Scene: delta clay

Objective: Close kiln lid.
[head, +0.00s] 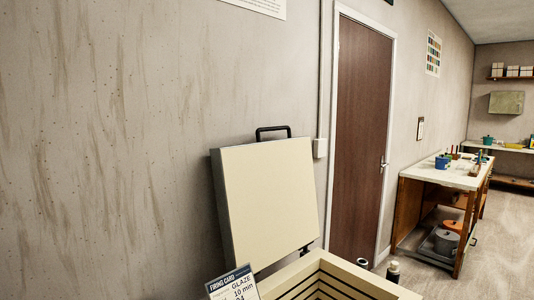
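The kiln lid (268,203) is a thick cream slab with a grey metal edge. It stands raised and leans slightly back, with a black handle (273,130) at its top. Below it the kiln (362,279) is open at the bottom of the head view, with a pale rim and dark grooves along its inner walls. The kiln's lower part is cut off by the picture edge. Neither of my grippers shows.
A firing card (232,284) stands at the kiln's left front. A brown door (361,140) is in the wall behind. A workbench (440,172) with pots stands at the right, with open floor (505,245) beside it.

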